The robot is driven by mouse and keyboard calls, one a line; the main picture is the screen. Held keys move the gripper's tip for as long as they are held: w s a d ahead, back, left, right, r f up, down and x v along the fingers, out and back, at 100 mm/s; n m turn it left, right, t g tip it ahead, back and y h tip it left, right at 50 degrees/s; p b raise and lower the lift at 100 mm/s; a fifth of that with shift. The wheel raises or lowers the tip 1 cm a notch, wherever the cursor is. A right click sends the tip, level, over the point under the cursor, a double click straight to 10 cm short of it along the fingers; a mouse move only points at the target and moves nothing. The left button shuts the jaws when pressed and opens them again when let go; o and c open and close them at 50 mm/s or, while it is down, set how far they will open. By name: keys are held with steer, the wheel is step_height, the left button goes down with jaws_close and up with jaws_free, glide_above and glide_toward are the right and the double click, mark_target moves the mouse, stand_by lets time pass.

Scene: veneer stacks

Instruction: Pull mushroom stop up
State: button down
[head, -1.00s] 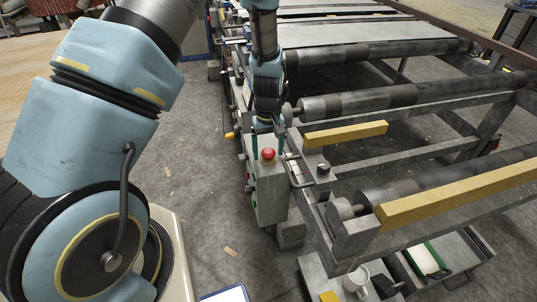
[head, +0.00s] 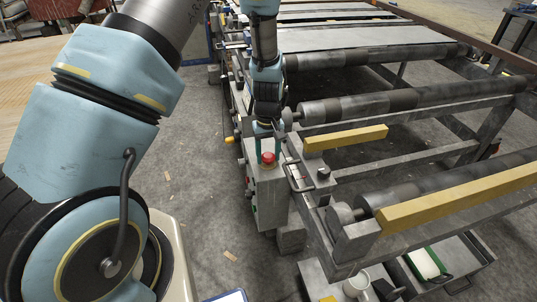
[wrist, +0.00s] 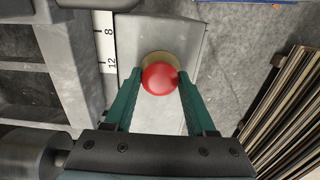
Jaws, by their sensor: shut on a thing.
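The mushroom stop (head: 268,158) is a red round knob on top of a grey control box (head: 268,196) fixed to the side of the roller conveyor. In the wrist view the red knob (wrist: 160,78) shows over a yellowish round base plate (wrist: 158,58). My gripper (head: 268,155) points down over the box with a teal finger on each side of the knob. In the wrist view the two fingertips (wrist: 160,84) touch or nearly touch the knob's left and right sides, and the gripper is shut on it. The knob's underside is hidden.
A curved metal handle (head: 300,180) and the conveyor frame stand close to the right of the box. Yellow bars (head: 345,138) lie over the frame. A ruler strip (wrist: 108,50) and stacked sheets (wrist: 285,115) flank the box. Floor to the left is mostly clear.

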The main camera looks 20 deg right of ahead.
mark_target(268, 155)
steer(key=shift+r, duration=0.2)
steer(key=shift+r+p, duration=0.4)
steer(key=shift+p, duration=0.05)
steer(key=shift+c, duration=1)
jaws_free()
steer(key=shift+r+p, duration=2.5)
steer(key=shift+r, duration=1)
